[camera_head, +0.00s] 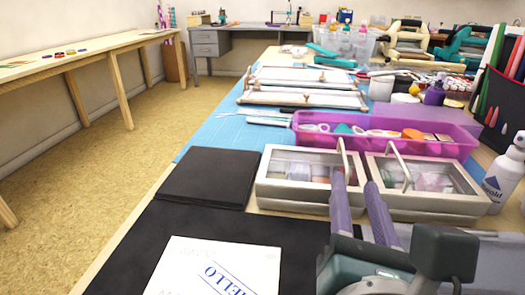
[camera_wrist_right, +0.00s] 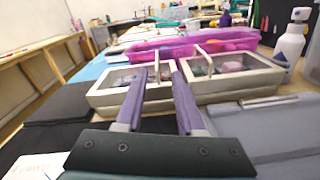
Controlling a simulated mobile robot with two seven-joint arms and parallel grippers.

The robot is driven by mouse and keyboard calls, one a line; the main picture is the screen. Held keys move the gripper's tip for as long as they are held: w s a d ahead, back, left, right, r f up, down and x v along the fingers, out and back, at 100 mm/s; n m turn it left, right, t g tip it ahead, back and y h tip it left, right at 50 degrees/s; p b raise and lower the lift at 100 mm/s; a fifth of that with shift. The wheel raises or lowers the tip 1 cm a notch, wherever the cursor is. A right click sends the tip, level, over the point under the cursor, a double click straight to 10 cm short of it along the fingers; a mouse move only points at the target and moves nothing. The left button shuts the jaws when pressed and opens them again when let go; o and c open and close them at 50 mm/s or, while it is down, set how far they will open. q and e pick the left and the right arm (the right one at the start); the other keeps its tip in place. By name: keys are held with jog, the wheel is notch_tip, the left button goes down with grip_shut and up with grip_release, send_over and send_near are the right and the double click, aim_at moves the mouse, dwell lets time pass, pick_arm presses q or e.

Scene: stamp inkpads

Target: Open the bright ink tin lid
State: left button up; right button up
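Two cream tins with clear windowed lids stand side by side: a left tin (camera_head: 272,191) and a right tin (camera_head: 445,205). Small pads show through the windows; I cannot tell which tin is the bright one. In the right wrist view the left tin (camera_wrist_right: 104,96) and right tin (camera_wrist_right: 250,84) lie beyond my fingers. My right gripper (camera_head: 356,183) is open, with purple fingers apart at the front of the tins, near where they meet. Nothing is visibly held. My left gripper is not in view.
A magenta tray (camera_head: 460,150) of craft items lies behind the tins. A black pad (camera_head: 205,178) and a printed HELLO card (camera_head: 215,270) lie to the left. The blue mat (camera_head: 225,135) has free room.

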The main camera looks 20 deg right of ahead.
aim_at(341, 140)
jog(key=shift+w+a+f+n, duration=0.15)
jog(key=shift+w+n, duration=0.05)
jog(key=shift+n, duration=0.1)
jog(key=shift+w+d, duration=0.2)
jog(key=shift+w, duration=0.1)
jog(key=b+x, duration=0.2)
jog(key=x, duration=0.7)
jog(key=shift+r, duration=0.25)
jog(key=c, duration=0.5)
grip_shut()
